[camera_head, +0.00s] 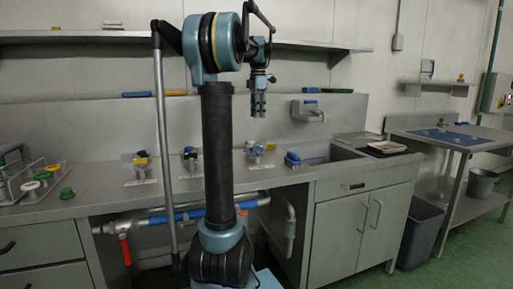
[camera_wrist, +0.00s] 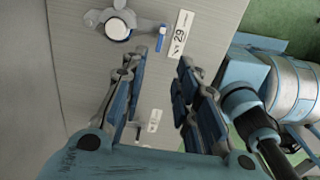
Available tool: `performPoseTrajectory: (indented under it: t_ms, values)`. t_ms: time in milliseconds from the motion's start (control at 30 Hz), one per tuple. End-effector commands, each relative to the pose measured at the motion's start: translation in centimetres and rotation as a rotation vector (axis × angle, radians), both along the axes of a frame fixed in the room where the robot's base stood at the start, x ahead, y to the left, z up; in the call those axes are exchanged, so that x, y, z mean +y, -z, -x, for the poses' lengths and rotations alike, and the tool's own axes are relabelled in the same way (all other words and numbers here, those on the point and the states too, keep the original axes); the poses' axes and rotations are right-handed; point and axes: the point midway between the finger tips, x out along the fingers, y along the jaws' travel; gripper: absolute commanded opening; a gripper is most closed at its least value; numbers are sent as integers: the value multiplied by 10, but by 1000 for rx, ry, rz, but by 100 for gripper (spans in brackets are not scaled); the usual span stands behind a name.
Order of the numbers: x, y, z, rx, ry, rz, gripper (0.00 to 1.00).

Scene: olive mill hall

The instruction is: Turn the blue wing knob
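My gripper (camera_head: 258,110) points down above the back of the steel counter, apart from the fittings below. In the wrist view my gripper (camera_wrist: 163,62) is open, with nothing between its fingers. A small fitting with a blue top (camera_head: 190,153) stands on the counter left of my gripper, partly beside my arm. Another fitting with yellow and dark blue parts (camera_head: 141,158) stands farther left. The wrist view shows a round white-topped fitting (camera_wrist: 118,28) with a narrow blue part (camera_wrist: 162,38) beside it, ahead of the fingers. I cannot tell which is the blue wing knob.
More small fittings (camera_head: 256,150) stand under my gripper. A sink (camera_head: 335,153) with a blue item lies to the right. A label marked 29 (camera_wrist: 181,34) lies near the white-topped fitting. A shelf (camera_head: 310,45) runs above.

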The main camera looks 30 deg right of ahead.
Motion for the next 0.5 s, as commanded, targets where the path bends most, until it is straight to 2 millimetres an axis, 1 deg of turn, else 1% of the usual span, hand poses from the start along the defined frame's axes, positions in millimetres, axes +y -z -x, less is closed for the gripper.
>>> performPoseTrajectory:
  t_ms: [100,500]
  values:
    - [0,21,0,0,1,0,28]
    - [0,91,0,0,2,0,28]
